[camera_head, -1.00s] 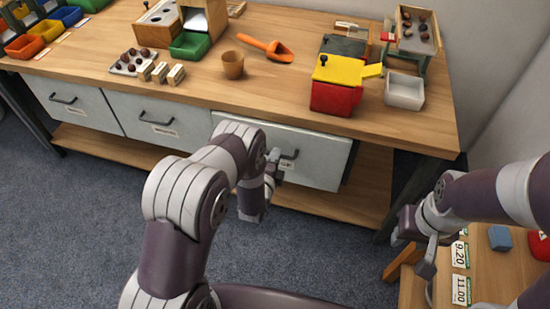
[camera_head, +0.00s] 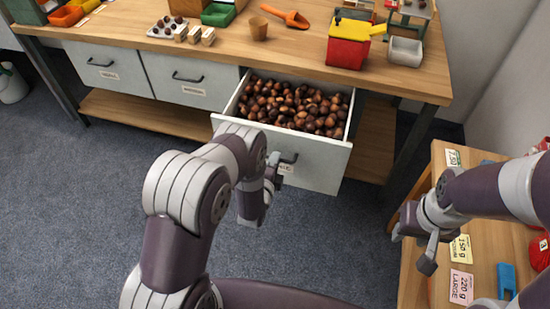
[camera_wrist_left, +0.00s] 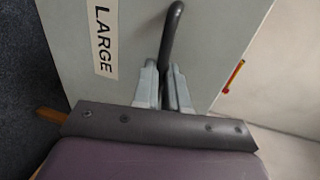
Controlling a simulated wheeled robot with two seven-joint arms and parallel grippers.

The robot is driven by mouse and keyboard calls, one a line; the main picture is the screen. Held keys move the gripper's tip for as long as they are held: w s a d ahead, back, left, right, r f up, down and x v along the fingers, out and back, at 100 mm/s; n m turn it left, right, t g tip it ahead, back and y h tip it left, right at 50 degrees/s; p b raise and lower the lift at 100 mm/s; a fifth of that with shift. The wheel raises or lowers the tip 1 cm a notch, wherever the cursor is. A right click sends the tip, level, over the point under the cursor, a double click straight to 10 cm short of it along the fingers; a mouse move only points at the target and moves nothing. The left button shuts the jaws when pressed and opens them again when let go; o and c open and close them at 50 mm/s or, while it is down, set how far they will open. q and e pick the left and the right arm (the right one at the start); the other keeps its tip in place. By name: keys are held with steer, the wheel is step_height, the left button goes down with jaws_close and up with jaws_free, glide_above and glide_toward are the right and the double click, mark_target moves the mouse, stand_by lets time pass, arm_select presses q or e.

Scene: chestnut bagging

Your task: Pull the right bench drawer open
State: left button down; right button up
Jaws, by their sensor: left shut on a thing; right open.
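The right bench drawer (camera_head: 318,163) stands well open in the head view, full of brown chestnuts (camera_head: 294,104). Its grey front also fills much of the left wrist view (camera_wrist_left: 220,40), with a label reading LARGE (camera_wrist_left: 104,42). My left gripper (camera_head: 275,168) is at the drawer front, shut on the dark bar handle (camera_head: 290,158). In the left wrist view the fingers (camera_wrist_left: 164,85) close around the handle (camera_wrist_left: 172,32). My right gripper (camera_head: 430,245) is open and empty, above the side table at the right.
Two shut drawers (camera_head: 108,68) (camera_head: 190,80) sit to the left. A side table (camera_head: 480,240) with price cards stands at right. The floor in front is clear.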

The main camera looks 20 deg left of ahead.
arm_select(q)
steer(key=shift+s, duration=0.25)
steer(key=c, duration=1.2)
jaws_free()
steer(key=p+v, duration=0.2)
steer(key=v, duration=1)
steer(key=shift+s, duration=0.35)
